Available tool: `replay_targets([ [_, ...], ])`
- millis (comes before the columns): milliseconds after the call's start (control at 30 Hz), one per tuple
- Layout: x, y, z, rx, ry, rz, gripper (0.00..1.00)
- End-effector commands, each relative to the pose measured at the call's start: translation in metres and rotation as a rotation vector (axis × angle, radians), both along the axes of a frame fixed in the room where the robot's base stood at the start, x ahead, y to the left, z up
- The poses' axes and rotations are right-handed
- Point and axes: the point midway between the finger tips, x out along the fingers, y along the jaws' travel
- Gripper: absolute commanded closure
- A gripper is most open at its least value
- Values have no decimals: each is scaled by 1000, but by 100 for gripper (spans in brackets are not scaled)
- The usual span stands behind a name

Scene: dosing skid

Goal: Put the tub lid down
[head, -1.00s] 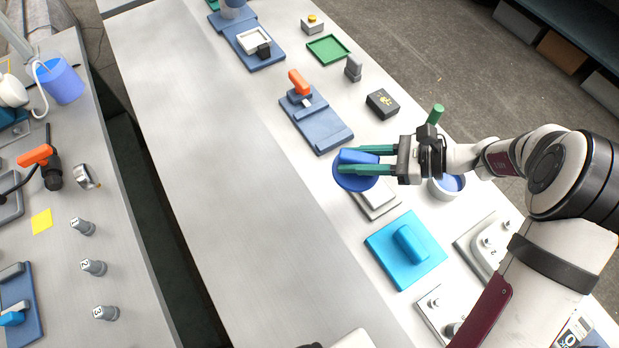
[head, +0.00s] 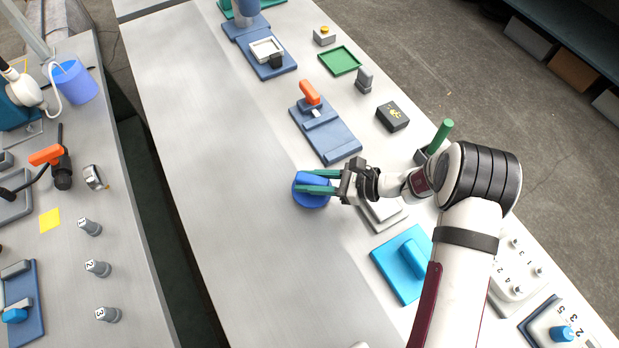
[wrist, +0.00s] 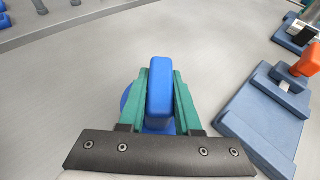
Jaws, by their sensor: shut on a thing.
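The tub lid (head: 311,200) is a round blue disc with a raised blocky blue handle. My gripper (head: 318,183) has green fingers shut on the handle from the right. In the wrist view the lid's handle (wrist: 160,95) stands between the two green fingers (wrist: 160,100), and part of the disc shows behind the left finger. The lid is over bare grey bench, left of the light square block. I cannot tell whether its underside touches the bench.
A blue-grey plate with an orange handle (head: 310,93) lies just beyond the lid. A cyan block with a handle (head: 403,264) and a pale square block (head: 384,212) are nearer. A black box (head: 392,116) is to the right. The bench (head: 220,190) left of the lid is clear.

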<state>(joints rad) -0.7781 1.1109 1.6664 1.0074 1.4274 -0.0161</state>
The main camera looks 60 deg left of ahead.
Motion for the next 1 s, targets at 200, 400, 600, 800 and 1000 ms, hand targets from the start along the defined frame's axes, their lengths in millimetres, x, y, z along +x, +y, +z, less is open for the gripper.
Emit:
replay_targets([
  [200, 0, 0, 0, 0, 0, 0, 38],
  [400, 0, 0, 0, 0, 0, 0, 38],
  [600, 15, -13, 11, 1, -1, -5, 38],
  [800, 53, -51, 33, 2, -2, -6, 38],
  [1000, 75, -75, 47, 1, -1, -2, 38],
])
